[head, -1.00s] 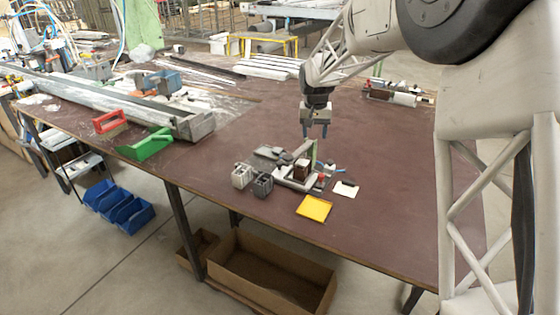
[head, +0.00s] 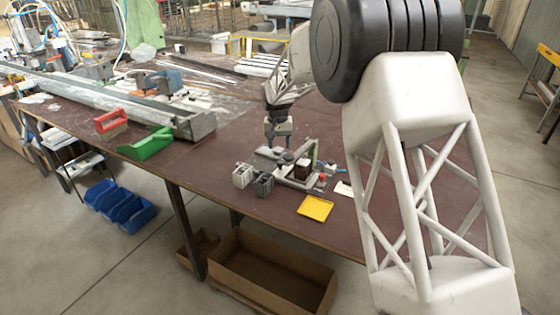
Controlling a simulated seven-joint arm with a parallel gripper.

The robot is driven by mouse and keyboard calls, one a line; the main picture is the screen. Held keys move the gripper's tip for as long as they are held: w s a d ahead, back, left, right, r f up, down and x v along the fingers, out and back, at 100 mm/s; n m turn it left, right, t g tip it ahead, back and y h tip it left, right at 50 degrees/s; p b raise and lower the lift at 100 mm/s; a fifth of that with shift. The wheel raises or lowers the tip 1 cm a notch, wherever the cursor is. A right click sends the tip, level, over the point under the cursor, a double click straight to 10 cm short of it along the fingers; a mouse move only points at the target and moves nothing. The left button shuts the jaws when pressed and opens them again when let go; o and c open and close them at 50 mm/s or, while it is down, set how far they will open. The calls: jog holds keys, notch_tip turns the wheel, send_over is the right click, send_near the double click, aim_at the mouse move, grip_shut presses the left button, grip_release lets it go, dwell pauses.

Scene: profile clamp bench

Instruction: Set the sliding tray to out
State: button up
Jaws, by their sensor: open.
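The small clamp fixture (head: 300,178) stands near the table's front edge, with grey parts, a dark brown block and an upright green plate. I cannot tell for sure which of its parts is the sliding tray; a flat grey piece (head: 268,154) lies at its back left. My gripper (head: 278,145) points down at the back left of the fixture, close over this grey piece. It is open, with nothing seen between its fingers. Whether it touches the piece is too small to tell.
Green (head: 150,146) and red (head: 110,123) bins stand further left.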

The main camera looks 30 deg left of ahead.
aim_at(280, 162)
jog(key=shift+f, duration=0.1)
jog(key=shift+w+d+f, duration=0.1)
jog(key=shift+d+f, duration=0.05)
jog(key=shift+f, duration=3.6)
grip_shut()
